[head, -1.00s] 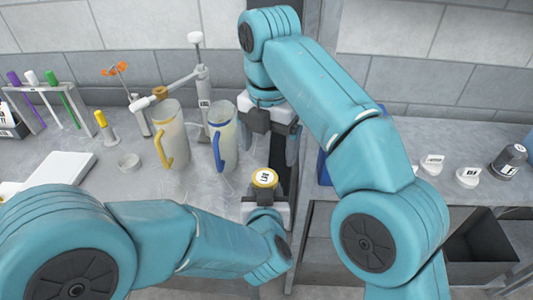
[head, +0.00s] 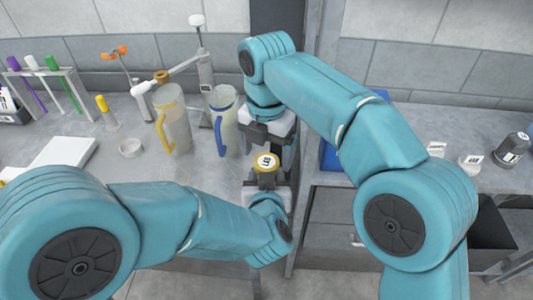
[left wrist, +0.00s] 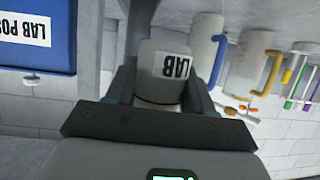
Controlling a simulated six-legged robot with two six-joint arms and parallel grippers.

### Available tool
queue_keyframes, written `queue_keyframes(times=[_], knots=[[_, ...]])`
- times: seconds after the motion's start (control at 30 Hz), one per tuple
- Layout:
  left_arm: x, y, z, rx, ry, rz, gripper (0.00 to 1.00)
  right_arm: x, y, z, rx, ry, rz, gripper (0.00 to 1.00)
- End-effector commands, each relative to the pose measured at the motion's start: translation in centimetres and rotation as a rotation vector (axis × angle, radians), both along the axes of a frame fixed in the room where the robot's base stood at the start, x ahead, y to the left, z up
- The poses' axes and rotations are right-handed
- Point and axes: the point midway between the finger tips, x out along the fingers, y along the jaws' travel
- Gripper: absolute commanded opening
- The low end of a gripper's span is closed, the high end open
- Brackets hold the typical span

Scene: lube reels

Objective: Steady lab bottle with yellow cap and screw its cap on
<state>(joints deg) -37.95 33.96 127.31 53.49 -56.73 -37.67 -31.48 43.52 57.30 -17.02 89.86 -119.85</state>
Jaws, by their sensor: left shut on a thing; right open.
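The lab bottle's yellow cap (head: 265,162), with a white labelled top, shows at the middle of the head view. The bottle's body is mostly hidden there. In the left wrist view the pale bottle (left wrist: 163,72) with its LAB label stands between the fingers. My left gripper (head: 267,183) is shut on the bottle, below the cap. My right gripper (head: 268,148) is open, pointing down just behind and over the cap. I cannot tell whether its fingers touch the cap, nor how tightly the cap sits.
Two jugs, one with a yellow handle (head: 172,122) and one with a blue handle (head: 224,125), stand left of the right gripper. A tube rack (head: 42,90) stands far left. White caps (head: 470,162) and a dark bottle (head: 511,150) are at right. A blue box (head: 330,158) is behind my right arm.

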Motion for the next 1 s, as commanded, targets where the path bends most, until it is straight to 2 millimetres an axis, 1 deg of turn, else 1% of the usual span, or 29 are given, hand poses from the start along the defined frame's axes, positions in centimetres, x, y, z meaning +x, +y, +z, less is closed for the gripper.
queue_keyframes(times=[0.1,0.2,0.47,0.5,0.57,0.6,0.67,0.7,0.87,1.0], knots=[[0.0,0.0,0.0,0.0,-0.001,0.0,0.0,0.0,0.0,-1.1,0.0,0.0,0.0,0.89],[0.0,0.0,0.0,0.0,-0.001,0.0,0.0,0.0,0.0,-1.5,0.0,0.0,0.0,0.89],[0.0,0.0,0.0,0.0,-0.001,0.0,0.0,0.0,0.0,-1.6,0.0,-0.001,-0.001,0.89],[0.0,0.0,0.0,0.0,-0.001,0.0,0.0,0.0,0.0,-1.6,0.0,-0.001,0.0,0.82],[0.0,0.0,0.0,0.0,-0.001,0.0,0.0,0.0,0.0,-1.6,0.0,-0.001,0.0,0.63],[0.0,0.0,0.0,0.0,-0.001,0.0,0.0,0.0,0.0,-1.6,0.0,-0.001,0.0,0.5],[0.0,0.0,0.0,0.0,-0.001,0.0,0.0,0.0,0.0,-1.6,0.001,0.0,0.0,0.3],[0.0,0.0,0.0,0.0,-0.001,0.0,0.0,0.0,0.0,-1.6,0.001,0.0,0.0,0.27],[0.0,0.0,0.0,0.0,-0.001,0.0,0.0,0.0,0.0,-1.6,0.001,0.0,-0.016,0.27],[0.0,0.0,0.0,0.0,-0.001,0.0,0.0,0.0,0.0,-1.6,0.001,0.0,-0.184,0.27]])
